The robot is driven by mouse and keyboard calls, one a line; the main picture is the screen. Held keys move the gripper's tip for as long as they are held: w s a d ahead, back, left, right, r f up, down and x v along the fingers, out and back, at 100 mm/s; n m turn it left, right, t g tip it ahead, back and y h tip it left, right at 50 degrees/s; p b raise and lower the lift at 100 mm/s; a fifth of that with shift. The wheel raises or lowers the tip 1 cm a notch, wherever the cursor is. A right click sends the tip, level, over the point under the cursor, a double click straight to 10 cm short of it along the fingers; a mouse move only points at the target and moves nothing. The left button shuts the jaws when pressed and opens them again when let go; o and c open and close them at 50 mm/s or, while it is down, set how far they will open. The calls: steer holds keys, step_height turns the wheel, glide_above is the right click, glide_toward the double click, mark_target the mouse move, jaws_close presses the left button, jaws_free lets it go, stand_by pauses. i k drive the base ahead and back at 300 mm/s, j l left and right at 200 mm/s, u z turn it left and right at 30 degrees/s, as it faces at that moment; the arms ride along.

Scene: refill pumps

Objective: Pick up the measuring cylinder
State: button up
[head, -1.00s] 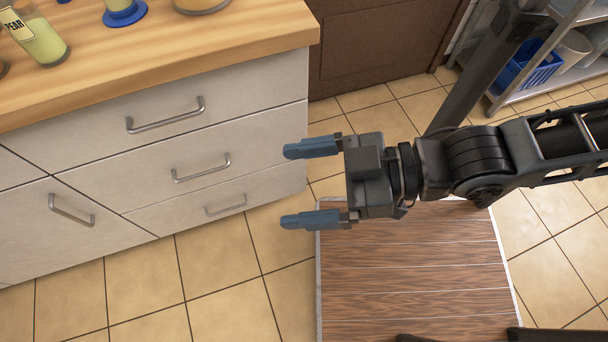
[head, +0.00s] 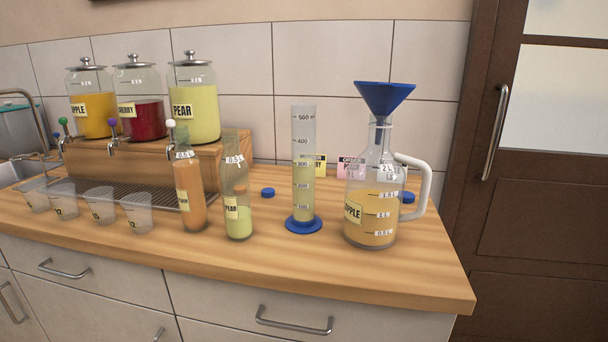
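The measuring cylinder (head: 303,160) stands upright on the wooden counter on a round blue base. It is clear, with marks up to 500, and holds pale yellow-green liquid to around the 300 mark. It stands between a pear bottle (head: 237,200) on its left and a glass jug (head: 372,210) on its right, apart from both. My gripper is not in the current head view.
A blue funnel (head: 384,98) sits in the jug's neck; the jug's white handle (head: 420,185) faces right. An orange bottle (head: 189,195), several cups and three juice dispensers (head: 194,108) stand left. A blue cap (head: 268,192) and small cards lie behind. The counter front (head: 300,265) is clear.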

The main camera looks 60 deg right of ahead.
mark_target(303, 220)
steer(key=i+j+z, duration=0.15)
steer(key=j, duration=0.15)
steer(key=i+j+z, duration=0.25)
steer(key=j, duration=0.4)
steer(key=i+j+z, duration=0.15)
steer(key=j, duration=0.2)
steer(key=i+j+z, duration=0.15)
steer(key=j, duration=0.2)
